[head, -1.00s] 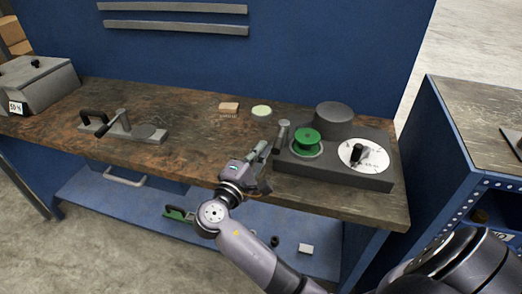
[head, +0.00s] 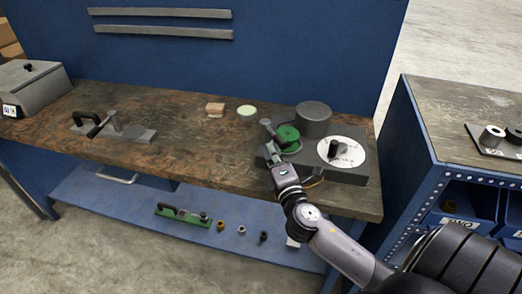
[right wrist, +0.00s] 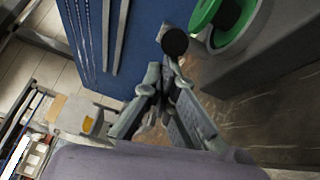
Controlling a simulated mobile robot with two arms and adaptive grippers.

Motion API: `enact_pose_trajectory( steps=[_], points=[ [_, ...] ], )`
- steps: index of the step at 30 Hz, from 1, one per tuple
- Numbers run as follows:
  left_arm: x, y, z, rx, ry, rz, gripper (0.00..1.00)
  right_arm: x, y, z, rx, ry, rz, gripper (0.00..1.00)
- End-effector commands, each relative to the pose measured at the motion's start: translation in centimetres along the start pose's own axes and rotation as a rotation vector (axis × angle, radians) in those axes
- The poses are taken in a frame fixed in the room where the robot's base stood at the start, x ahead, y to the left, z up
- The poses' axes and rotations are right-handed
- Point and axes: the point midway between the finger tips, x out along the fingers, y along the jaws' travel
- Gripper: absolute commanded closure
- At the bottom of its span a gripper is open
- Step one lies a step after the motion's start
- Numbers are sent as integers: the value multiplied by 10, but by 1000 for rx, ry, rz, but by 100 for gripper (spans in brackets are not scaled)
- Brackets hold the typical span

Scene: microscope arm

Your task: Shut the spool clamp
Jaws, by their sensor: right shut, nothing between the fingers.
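The grey machine (head: 345,173) stands at the right end of the bench and carries a green spool (head: 288,133). A grey clamp lever with a round end (head: 266,123) stands up beside the spool on its left. My right gripper (head: 271,150) is shut and empty at the machine's front left corner, close to the lever and spool. In the right wrist view the closed fingers (right wrist: 166,75) point at a dark round knob (right wrist: 174,42), with the green spool (right wrist: 208,12) just beyond it. I cannot tell whether the fingers touch the knob. My left gripper is not in view.
A dark cylinder (head: 314,119) and a white dial (head: 342,150) with a black knob sit on the machine. A fixture with a black handle (head: 88,117) lies at left. A small block (head: 215,109) and a pale green disc (head: 247,111) lie behind. The bench middle is clear.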

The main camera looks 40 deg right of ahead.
Motion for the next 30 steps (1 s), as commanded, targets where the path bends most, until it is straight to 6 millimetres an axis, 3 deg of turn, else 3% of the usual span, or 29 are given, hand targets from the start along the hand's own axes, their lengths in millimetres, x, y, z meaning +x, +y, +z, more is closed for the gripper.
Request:
enact_pose_trajectory(
  steps=[18,30],
  points=[
    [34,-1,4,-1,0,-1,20,11,-16,68,25,544,105,100],
    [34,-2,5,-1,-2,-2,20,24,-18,89,27,556,108,100]
  ],
)
